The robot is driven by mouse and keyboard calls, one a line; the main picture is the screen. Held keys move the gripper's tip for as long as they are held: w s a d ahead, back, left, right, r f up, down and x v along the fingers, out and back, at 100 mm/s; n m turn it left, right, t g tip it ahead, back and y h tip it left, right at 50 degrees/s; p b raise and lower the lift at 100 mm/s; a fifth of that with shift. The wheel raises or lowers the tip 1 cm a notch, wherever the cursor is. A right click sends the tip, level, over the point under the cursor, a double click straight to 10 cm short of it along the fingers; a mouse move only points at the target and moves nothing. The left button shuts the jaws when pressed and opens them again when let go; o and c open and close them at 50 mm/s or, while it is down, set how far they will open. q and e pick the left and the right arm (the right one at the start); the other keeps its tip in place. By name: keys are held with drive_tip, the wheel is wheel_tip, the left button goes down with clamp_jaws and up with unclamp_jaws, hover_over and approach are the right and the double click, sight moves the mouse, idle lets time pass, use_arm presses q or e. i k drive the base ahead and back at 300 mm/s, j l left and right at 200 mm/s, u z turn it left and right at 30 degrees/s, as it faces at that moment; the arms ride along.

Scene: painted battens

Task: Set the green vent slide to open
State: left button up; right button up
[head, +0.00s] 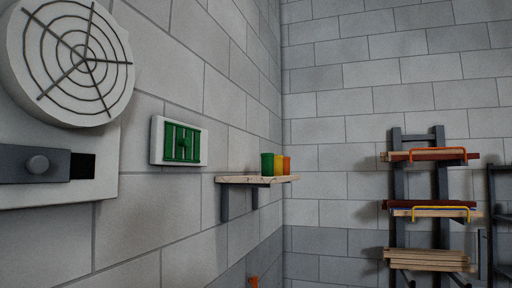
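The green vent slide (182,142) is a small green panel with upright bars, set in a white frame (156,139) on the left wall. A small green knob or tab shows near its middle. Between the bars I see mostly dark green; I cannot tell clearly whether the slots are open or covered. Neither of my grippers is in the head view.
At left, a round fan grille (78,60) sits above a grey slide with a knob (37,165), beside a dark slot. Right of the vent, a wall shelf (235,180) holds green, yellow and orange cups (267,166). A rack (440,185) holds battens at right.

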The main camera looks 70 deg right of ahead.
sight(187, 142)
drive_tip(key=z, duration=1.65)
